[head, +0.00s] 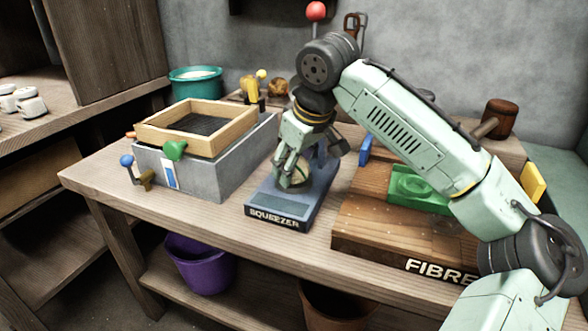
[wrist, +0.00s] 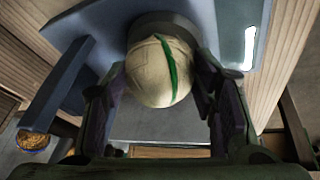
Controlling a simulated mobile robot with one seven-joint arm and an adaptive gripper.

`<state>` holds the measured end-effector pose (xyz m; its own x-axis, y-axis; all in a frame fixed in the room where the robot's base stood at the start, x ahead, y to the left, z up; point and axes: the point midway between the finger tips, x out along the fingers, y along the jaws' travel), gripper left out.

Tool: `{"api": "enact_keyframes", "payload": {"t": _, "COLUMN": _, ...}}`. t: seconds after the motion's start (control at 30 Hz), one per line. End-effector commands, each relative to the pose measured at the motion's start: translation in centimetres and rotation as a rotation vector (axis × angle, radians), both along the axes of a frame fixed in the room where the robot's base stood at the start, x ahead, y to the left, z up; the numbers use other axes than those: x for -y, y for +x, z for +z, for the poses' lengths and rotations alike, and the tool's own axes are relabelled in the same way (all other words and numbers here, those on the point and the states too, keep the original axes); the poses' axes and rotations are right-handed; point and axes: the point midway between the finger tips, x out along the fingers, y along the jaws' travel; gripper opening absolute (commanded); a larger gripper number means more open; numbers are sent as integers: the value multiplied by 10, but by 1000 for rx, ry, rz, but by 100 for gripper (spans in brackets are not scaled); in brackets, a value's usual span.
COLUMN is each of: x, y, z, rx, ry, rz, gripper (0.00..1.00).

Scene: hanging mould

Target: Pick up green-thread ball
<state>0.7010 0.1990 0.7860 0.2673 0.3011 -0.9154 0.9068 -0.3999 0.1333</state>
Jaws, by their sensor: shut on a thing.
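The green-thread ball is a cream ball with a green stripe, seen in the wrist view (wrist: 160,72) between the two fingers. My gripper (wrist: 165,95) is shut on it, with a finger on each side. In the head view my gripper (head: 292,178) points down over the blue squeezer (head: 268,212), and the ball (head: 298,172) shows partly between the fingers. The fingers hide part of the ball. I cannot tell whether the ball touches the squeezer's base.
A grey vat with a wooden frame (head: 150,140) stands left of the squeezer. A wooden board marked FIBRE (head: 385,240) with a green tray (head: 415,190) lies to the right. A mallet (head: 497,118) is at the back right. A purple bucket (head: 205,268) sits below the table.

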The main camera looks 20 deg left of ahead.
Motion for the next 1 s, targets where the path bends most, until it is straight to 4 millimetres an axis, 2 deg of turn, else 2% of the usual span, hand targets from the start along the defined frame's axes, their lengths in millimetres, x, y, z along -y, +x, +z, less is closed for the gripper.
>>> {"api": "enact_keyframes", "payload": {"t": 0.1, "x": 0, "y": 0, "z": 0, "rx": -1, "ry": 0, "rz": 1, "gripper": 17}}
{"api": "enact_keyframes", "payload": {"t": 0.37, "x": 0, "y": 0, "z": 3, "rx": -1, "ry": 0, "rz": 1, "gripper": 17}}
{"api": "enact_keyframes", "payload": {"t": 0.57, "x": 0, "y": 0, "z": 17, "rx": -2, "ry": 1, "rz": 2, "gripper": 17}}
{"api": "enact_keyframes", "payload": {"t": 0.8, "x": -1, "y": 0, "z": 42, "rx": -2, "ry": 2, "rz": 2, "gripper": 17}}
{"api": "enact_keyframes", "payload": {"t": 0.87, "x": 4, "y": -11, "z": 36, "rx": -1, "ry": 0, "rz": 4, "gripper": 17}}
{"api": "enact_keyframes", "payload": {"t": 1.0, "x": 17, "y": -42, "z": 40, "rx": 2, "ry": 1, "rz": 3, "gripper": 17}}
